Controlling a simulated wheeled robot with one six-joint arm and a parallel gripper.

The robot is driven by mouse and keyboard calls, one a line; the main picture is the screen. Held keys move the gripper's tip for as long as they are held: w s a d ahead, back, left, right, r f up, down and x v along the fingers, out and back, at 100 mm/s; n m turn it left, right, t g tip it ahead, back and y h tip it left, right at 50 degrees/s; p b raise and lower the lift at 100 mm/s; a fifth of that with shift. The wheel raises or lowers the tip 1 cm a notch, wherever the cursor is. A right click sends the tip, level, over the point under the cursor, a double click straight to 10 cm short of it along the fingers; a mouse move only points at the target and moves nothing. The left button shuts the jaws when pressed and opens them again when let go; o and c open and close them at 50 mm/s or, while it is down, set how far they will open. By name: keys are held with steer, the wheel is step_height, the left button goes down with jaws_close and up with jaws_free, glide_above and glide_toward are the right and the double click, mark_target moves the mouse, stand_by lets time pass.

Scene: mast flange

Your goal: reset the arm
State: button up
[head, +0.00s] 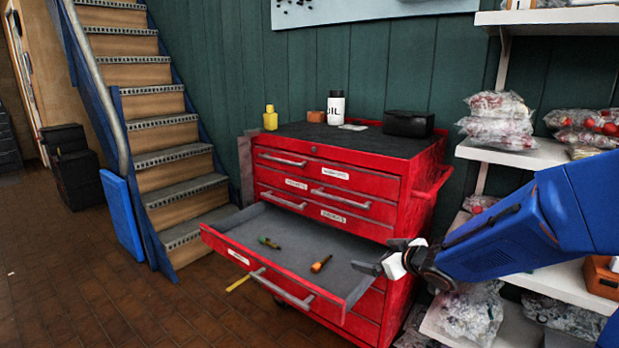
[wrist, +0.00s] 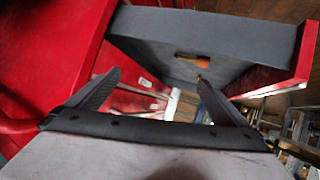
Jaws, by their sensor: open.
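My gripper (head: 372,268) is at the right side of the open drawer of the red tool chest (head: 410,200). Its jaws are apart with nothing between them. In the wrist view both dark fingers of my gripper (wrist: 160,92) show, with the red chest at left and the drawer beyond. My blue arm comes in from the right in the head view.
The open drawer (head: 345,268) holds an orange-handled tool (head: 321,264) and a green-handled tool (head: 269,242). Shelves with bagged goods (head: 500,120) stand at right. Stairs (head: 160,135) rise at left.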

steer(key=s+d+r+m+g+h, duration=0.1)
steer(key=s+d+r+m+h, duration=0.2)
steer(key=s+d, duration=0.35)
steer(key=s+d+r+m+g+h, duration=0.1)
steer(key=s+d+r+m+h, duration=0.1)
steer(key=s+d+h, duration=0.35)
steer(key=s+a+m+g+y, duration=0.1)
steer(key=s+g, duration=0.1)
steer(key=s, duration=1)
steer(key=s+a+f+m+g+y, duration=0.1)
steer(key=s+g+y, duration=0.1)
steer(key=s, duration=1)
steer(key=shift+s+a+f+g, duration=0.15)
steer(key=shift+a+f+g, duration=0.1)
steer(key=shift+f+g, duration=0.05)
steer(key=shift+y, duration=0.25)
